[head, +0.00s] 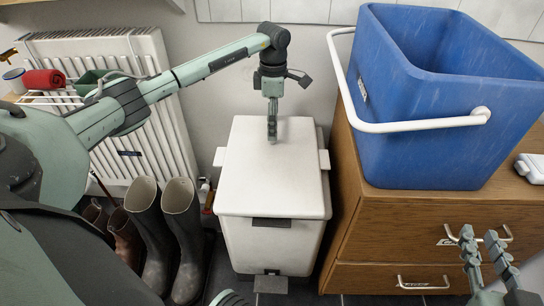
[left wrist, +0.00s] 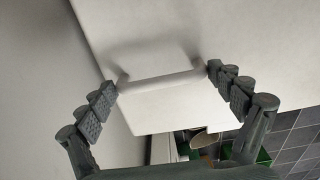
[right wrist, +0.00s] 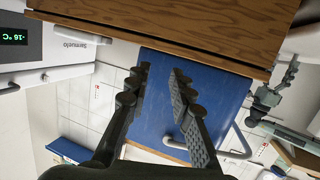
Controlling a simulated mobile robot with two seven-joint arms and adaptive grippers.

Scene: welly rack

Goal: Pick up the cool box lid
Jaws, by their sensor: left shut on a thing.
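The white cool box (head: 268,246) stands on the floor between the radiator and the wooden drawers. Its white lid (head: 275,185) lies flat on top of it. My left gripper (head: 272,132) reaches down onto the rear part of the lid. In the left wrist view, its fingers (left wrist: 164,77) are at the two ends of a raised white bar on the lid (left wrist: 230,30), shut on it. My right gripper (head: 483,243) is in front of the drawers. In the right wrist view its fingers (right wrist: 159,75) are apart with nothing between them.
A blue tub (head: 420,130) with a white handle stands on the wooden drawers (head: 420,225), close right of the cool box. Wellington boots (head: 185,235) stand close on its left, by a white radiator (head: 145,150). A wall is behind.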

